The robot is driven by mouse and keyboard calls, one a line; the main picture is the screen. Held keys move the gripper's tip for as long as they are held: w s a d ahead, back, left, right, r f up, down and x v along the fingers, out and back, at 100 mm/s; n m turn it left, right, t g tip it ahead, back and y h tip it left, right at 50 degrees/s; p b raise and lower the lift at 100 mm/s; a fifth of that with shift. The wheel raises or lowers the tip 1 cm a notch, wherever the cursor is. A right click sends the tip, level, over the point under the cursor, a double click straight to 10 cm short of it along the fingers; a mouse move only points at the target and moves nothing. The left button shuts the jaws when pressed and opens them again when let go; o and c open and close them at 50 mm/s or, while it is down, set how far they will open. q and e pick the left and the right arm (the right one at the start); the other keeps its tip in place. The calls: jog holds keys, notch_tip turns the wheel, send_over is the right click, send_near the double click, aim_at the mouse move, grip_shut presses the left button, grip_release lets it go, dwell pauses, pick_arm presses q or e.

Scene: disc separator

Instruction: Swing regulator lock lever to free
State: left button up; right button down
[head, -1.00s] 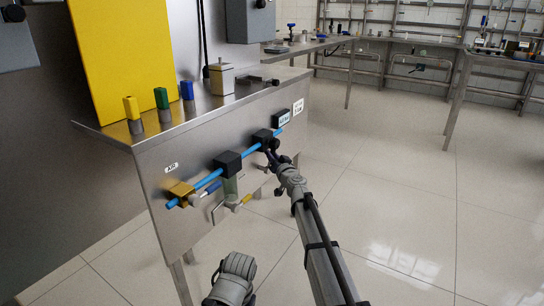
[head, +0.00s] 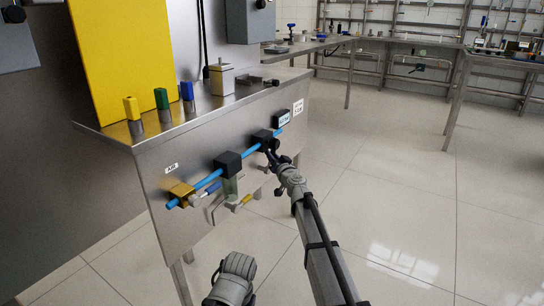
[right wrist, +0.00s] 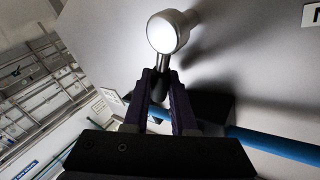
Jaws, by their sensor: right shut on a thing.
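The steel front panel (head: 200,225) carries a blue pipe (head: 205,181) with two black blocks. The farther black block (head: 263,137), apparently the regulator, is at my right gripper (head: 269,153). In the right wrist view my right gripper (right wrist: 164,85) is shut on a small dark lever (right wrist: 161,63), just below a round, brightly lit metal knob (right wrist: 168,33). The fingers hide most of the lever, so its angle is unclear. My left gripper is out of sight.
A nearer black block (head: 228,163), a brass block (head: 181,192), a blue-handled lever (head: 209,188) and a yellow-tipped lever (head: 241,204) sit along the panel. Yellow, green and blue posts stand on top. The floor (head: 390,200) to the right is clear.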

jog(key=shift+w+d+f+m+g+p, duration=0.15)
jog(key=shift+w+d+m+g+p, duration=0.2)
jog(key=shift+m+g+p, duration=0.5)
jog(key=shift+w+d+f+m+g+y+p, duration=0.25)
jog(key=shift+f+m+g+p, duration=0.55)
jog(key=shift+m+g, duration=0.2)
jog(key=shift+w+d+f+m+g+y+p, duration=0.1)
jog(key=shift+w+f+m+g+y+p, duration=0.15)
jog(key=shift+f+m+g+p, duration=0.6)
jog(key=shift+w+d+f+m+g+y+p, duration=0.25)
jog(key=shift+f+m+g+p, duration=0.45)
jog(key=shift+m+g, duration=0.35)
jog(key=shift+f, duration=0.1)
jog(key=c, duration=1)
grip_release()
